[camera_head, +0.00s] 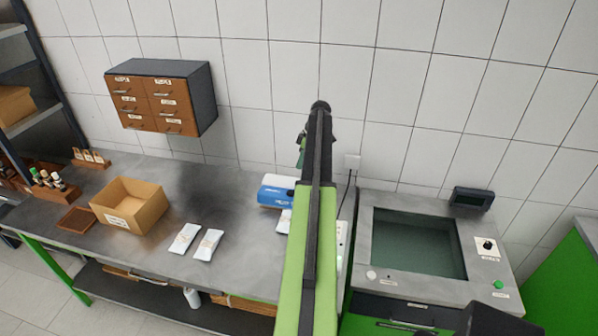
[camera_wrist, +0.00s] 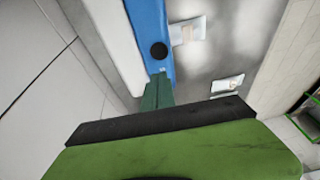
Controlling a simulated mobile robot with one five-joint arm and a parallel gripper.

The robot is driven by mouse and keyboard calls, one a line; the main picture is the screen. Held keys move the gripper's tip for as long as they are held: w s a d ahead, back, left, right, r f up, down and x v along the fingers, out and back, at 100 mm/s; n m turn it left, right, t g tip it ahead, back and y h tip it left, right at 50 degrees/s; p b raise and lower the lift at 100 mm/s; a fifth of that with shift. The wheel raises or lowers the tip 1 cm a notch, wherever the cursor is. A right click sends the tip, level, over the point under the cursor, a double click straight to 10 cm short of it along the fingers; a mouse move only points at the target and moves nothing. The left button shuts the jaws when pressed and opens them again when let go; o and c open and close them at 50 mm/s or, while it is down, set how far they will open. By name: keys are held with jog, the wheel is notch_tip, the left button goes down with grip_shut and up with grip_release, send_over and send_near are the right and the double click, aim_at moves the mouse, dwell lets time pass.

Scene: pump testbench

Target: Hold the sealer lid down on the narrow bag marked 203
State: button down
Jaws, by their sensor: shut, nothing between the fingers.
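The sealer (camera_head: 276,190) is a blue unit on the grey bench, partly hidden behind my arm. Its blue lid (camera_wrist: 150,22) with a round black knob shows in the wrist view. A white bag (camera_wrist: 188,31) lies with one end at the lid's edge; it also shows beside the sealer in the head view (camera_head: 284,222). Its marking is not legible. My gripper (camera_wrist: 163,73) is shut and empty, its green fingers pointing at the blue lid near the knob. I cannot tell whether the tips touch it. The fingers show small in the head view (camera_head: 301,150).
Two white bags (camera_head: 184,238) (camera_head: 208,244) lie left on the bench, near an open cardboard box (camera_head: 130,205). Bottles (camera_head: 48,181) stand further left. A drawer cabinet (camera_head: 160,97) hangs on the wall. At right is a chamber machine (camera_head: 420,243) with a dark window.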

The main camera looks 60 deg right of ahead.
aim_at(291, 193)
jog(key=b+x, duration=0.3)
jog(key=x, duration=0.1)
jog(key=b+x, duration=0.4)
jog(key=s+b+x, duration=0.1)
jog(key=b+x, duration=0.3)
jog(key=shift+a+f, duration=0.15)
jog(key=shift+f, duration=0.3)
jog(key=shift+r, duration=0.1)
